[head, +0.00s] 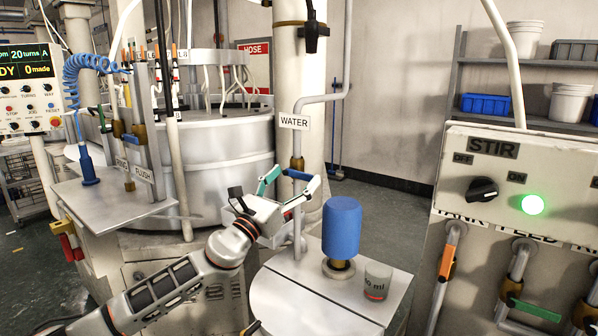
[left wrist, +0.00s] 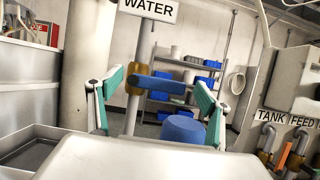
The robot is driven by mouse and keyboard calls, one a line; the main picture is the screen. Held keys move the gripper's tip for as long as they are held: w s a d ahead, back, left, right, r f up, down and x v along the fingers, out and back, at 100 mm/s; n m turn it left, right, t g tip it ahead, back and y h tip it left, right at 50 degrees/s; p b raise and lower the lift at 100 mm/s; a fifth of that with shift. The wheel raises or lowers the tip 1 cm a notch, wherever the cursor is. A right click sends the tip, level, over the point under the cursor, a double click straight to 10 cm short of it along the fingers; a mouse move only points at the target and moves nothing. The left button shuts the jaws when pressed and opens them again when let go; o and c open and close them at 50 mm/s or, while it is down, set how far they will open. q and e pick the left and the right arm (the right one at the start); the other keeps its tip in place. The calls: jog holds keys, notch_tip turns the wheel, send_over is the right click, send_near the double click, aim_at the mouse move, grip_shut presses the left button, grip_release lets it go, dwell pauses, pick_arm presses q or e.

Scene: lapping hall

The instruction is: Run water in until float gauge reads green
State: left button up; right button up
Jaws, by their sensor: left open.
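The water pipe carries a WATER sign (head: 294,122) and a brass valve (head: 297,163) with a blue lever handle (head: 299,174) lying crosswise. In the left wrist view the blue handle (left wrist: 160,84) shows between and beyond the fingertips. My left gripper (head: 291,193) is open around the line of the handle. I cannot tell whether a finger touches it. A blue cylinder (head: 341,227) stands on the white cabinet, and a clear beaker (head: 377,281) marked in ml, with red near its base, stands beside it. I cannot make out a float gauge with a green reading.
A STIR panel (head: 490,185) with a black knob and lit green lamp stands at right, above pipes with orange and green handles. A large metal tank (head: 225,150) stands behind my left arm. A metal side table (head: 110,200) is at left. Shelves (head: 530,122) stand at the back.

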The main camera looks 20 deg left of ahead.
pick_arm(q)
jog(key=shift+x, duration=1.05)
jog(key=shift+w+d+r, duration=0.1)
jog(key=shift+w, duration=0.15)
pick_arm(e)
jog(key=shift+s+f, duration=0.1)
jog(key=shift+f, duration=0.1)
pick_arm(q)
jog(key=c, duration=1.6)
pick_arm(e)
jog(key=shift+s, duration=0.15)
